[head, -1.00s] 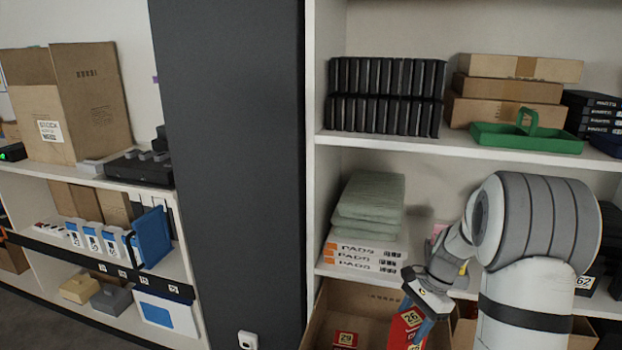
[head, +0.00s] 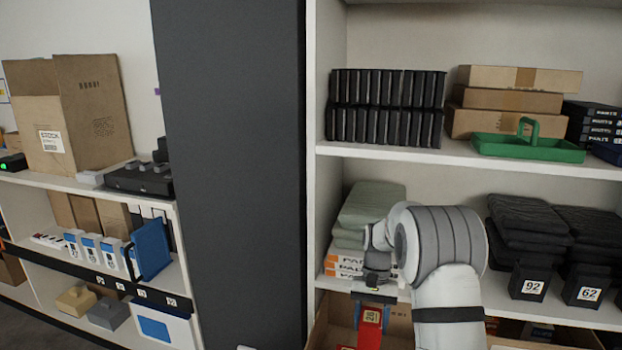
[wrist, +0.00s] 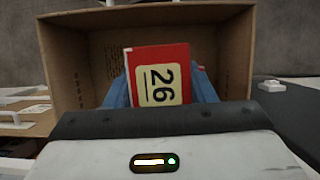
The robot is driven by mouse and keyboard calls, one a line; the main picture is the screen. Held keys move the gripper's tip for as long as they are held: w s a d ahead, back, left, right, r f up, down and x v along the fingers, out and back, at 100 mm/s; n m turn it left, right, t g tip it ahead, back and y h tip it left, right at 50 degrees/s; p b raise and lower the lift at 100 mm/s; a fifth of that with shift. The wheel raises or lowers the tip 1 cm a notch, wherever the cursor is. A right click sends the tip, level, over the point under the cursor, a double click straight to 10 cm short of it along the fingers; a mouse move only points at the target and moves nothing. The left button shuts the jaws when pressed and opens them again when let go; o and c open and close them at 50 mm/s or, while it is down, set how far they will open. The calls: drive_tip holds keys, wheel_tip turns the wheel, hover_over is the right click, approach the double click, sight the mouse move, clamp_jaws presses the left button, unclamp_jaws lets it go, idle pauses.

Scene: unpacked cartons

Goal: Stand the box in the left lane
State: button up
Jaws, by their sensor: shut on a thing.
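My gripper (head: 374,300) is shut on a red box (head: 370,328) with a cream label reading 26, at the lower middle of the head view. In the wrist view the red box (wrist: 159,75) stands between my gripper's blue fingers (wrist: 160,95), its 26 turned sideways. The left shelf unit has a middle shelf with a black front strip (head: 85,268) carrying small number tags. White-and-blue boxes (head: 91,246) stand there in a row beside a tilted blue panel (head: 151,249). I cannot tell which space is the left lane.
An open brown carton (head: 322,325) is below my gripper, with a bit of red at its bottom edge. A dark pillar (head: 230,170) separates the shelf units. Green folded cloths (head: 368,207) and black boxes tagged 92 (head: 528,282) and 62 (head: 590,288) occupy the right shelf.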

drive_tip(key=s+r+n+p, duration=0.1)
drive_tip(key=s+r+p, duration=0.1)
drive_tip(key=p, duration=0.4)
drive_tip(key=s+r+n+p, duration=0.1)
drive_tip(key=s+r+p, duration=0.1)
drive_tip(key=p, duration=0.5)
drive_tip(key=shift+s+r+h, duration=0.2)
drive_tip(key=shift+r+h, duration=0.2)
drive_tip(key=shift+r, duration=0.3)
drive_tip(key=s+p, duration=0.1)
drive_tip(key=p, duration=0.1)
drive_tip(key=s+r+p, duration=0.1)
drive_tip(key=p, duration=0.1)
drive_tip(key=shift+n, duration=0.4)
drive_tip(key=shift+f, duration=0.15)
drive_tip(key=shift+w+a, duration=0.1)
